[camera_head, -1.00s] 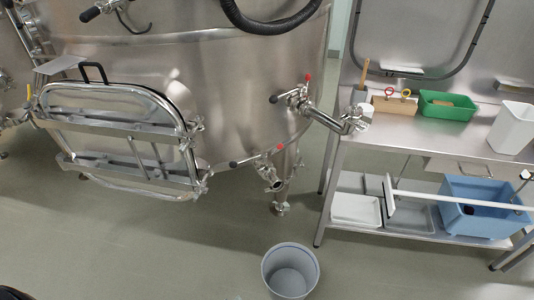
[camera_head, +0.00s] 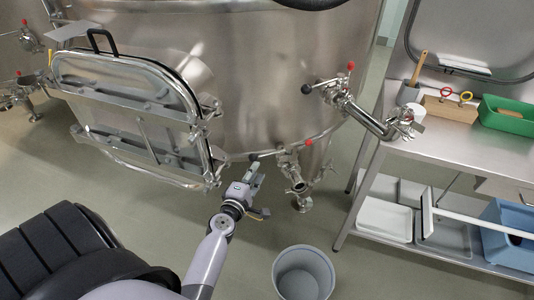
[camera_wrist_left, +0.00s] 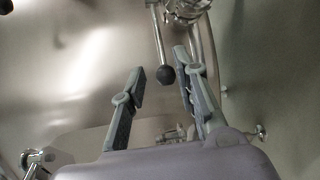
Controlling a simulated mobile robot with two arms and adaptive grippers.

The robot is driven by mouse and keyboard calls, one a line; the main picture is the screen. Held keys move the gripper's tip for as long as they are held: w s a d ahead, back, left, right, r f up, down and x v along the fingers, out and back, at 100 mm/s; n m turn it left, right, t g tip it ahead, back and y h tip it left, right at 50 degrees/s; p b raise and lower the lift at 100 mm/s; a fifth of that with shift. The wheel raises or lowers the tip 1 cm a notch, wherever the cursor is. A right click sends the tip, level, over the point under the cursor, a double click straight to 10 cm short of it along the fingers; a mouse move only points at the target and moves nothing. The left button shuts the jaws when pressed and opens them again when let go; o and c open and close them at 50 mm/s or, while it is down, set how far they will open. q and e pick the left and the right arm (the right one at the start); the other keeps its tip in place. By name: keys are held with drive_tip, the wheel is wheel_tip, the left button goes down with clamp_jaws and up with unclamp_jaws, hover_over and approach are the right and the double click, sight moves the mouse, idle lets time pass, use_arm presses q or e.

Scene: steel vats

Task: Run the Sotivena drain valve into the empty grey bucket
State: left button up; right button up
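A grey bucket (camera_head: 303,275) stands upright on the floor, in front of a steel vat (camera_head: 265,75); no liquid shows in it. My left gripper (camera_head: 254,168) is just left of this valve. In the left wrist view, my left gripper (camera_wrist_left: 159,61) is open, and a lever's black ball knob (camera_wrist_left: 166,75) shows between its fingers, not gripped. No name label is legible. My right gripper is out of view.
A second valve (camera_head: 330,90) with a long outlet pipe sits higher on the vat. A large hatch door (camera_head: 130,105) is left of my left arm. A steel bench (camera_head: 470,150) with a green tray (camera_head: 510,115) stands right. Floor around the bucket is clear.

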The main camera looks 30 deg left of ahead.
sight(266, 155)
use_arm(q)
drive_tip(key=b+x, duration=0.1)
drive_tip(key=x, duration=0.9)
drive_tip(key=shift+w+f, duration=0.1)
drive_tip(key=shift+w, duration=0.1)
drive_tip(key=shift+c, duration=0.5)
clamp_jaws()
